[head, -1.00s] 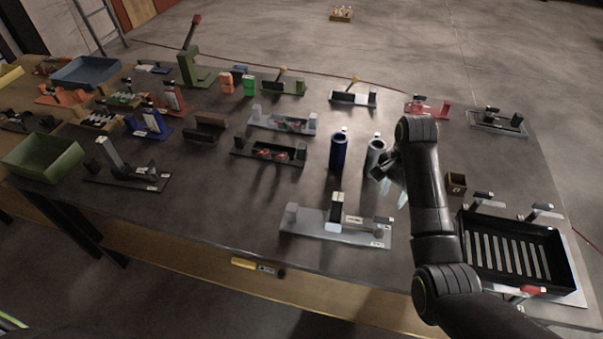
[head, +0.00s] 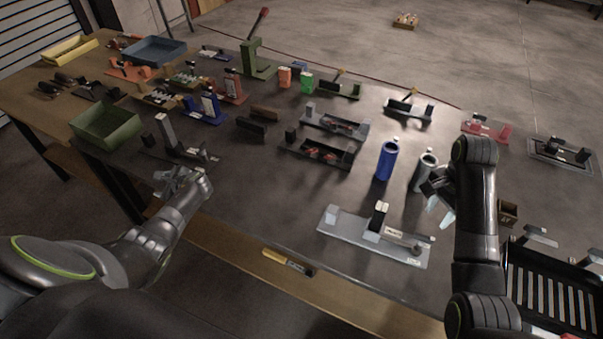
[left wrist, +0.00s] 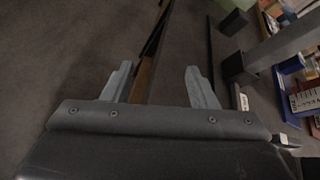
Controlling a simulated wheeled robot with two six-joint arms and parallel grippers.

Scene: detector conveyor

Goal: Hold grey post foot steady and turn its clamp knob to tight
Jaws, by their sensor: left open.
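The grey post foot (head: 423,175) is an upright grey cylinder with an open top, standing on the table right of a similar blue one (head: 387,161). My right gripper (head: 440,211) is close against its right front side, with pale fingertips pointing down. Whether it touches the post, and how far its jaws are apart, I cannot tell. The clamp knob cannot be made out; the right hand covers that side. My left gripper (head: 172,183) is open and empty by the table's front left edge, far from the post. Its two fingers also show apart in the left wrist view (left wrist: 160,86).
A dark fixture with an upright grey bar (head: 168,133) stands just beyond my left gripper. A long grey fixture (head: 345,228) lies in front of the posts. A black slotted tray (head: 520,262) is at right. The table's middle left of that fixture is clear.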

